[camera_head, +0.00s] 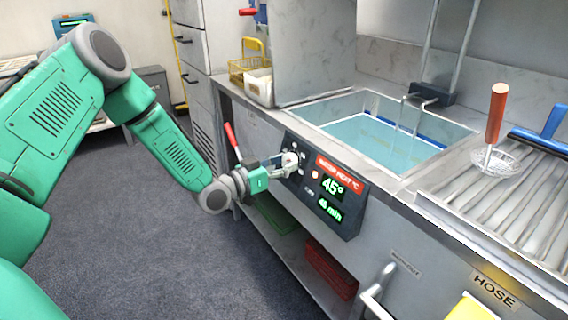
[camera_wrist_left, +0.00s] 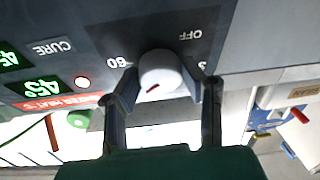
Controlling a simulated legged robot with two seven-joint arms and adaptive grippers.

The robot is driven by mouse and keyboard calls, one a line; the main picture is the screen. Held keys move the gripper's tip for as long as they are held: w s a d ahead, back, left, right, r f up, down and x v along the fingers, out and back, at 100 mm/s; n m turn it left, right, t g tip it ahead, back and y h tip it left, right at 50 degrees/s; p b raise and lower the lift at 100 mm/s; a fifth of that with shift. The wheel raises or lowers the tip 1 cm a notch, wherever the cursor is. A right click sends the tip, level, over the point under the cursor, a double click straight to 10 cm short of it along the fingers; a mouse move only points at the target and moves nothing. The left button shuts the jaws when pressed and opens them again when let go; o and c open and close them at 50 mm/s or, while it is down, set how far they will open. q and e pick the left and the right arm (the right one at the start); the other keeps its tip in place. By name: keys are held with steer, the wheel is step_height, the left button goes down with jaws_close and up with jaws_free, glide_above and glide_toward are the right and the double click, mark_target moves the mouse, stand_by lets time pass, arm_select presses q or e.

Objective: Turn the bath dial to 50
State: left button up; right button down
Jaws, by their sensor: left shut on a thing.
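The bath dial (camera_head: 289,159) is a pale round knob on the dark control panel (camera_head: 347,226) on the front of the bath unit. The panel's green digits read 45° beside a red water label, with a minutes readout below. In the left wrist view the white dial (camera_wrist_left: 160,70) has a red mark, with the labels OFF and 60 around it. My left gripper (camera_head: 281,167) reaches the dial from the left. In the left wrist view the two fingers of my left gripper (camera_wrist_left: 163,88) are on either side of the dial, shut on it. My right gripper is out of view.
The water bath (camera_head: 375,140) sits in the counter behind the panel. A red-handled strainer (camera_head: 496,125) stands on the ribbed drainboard at right. A red lever (camera_head: 232,142) is close to my left wrist. Red and green crates are below the counter. The floor at left is clear.

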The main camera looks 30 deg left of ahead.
arm_select(q)
steer(key=shift+r+n+y, duration=0.1)
steer(key=shift+n+y, duration=0.2)
steer(key=shift+n, duration=0.2)
steer(key=o, duration=1.1)
steer(key=shift+a, duration=0.15)
steer(key=shift+o, duration=0.2)
steer(key=shift+a, duration=0.1)
steer(key=shift+s, duration=0.45)
steer(key=v, duration=1.1)
steer(key=shift+f, duration=0.25)
steer(key=shift+a, duration=0.1)
steer(key=shift+a, duration=0.15)
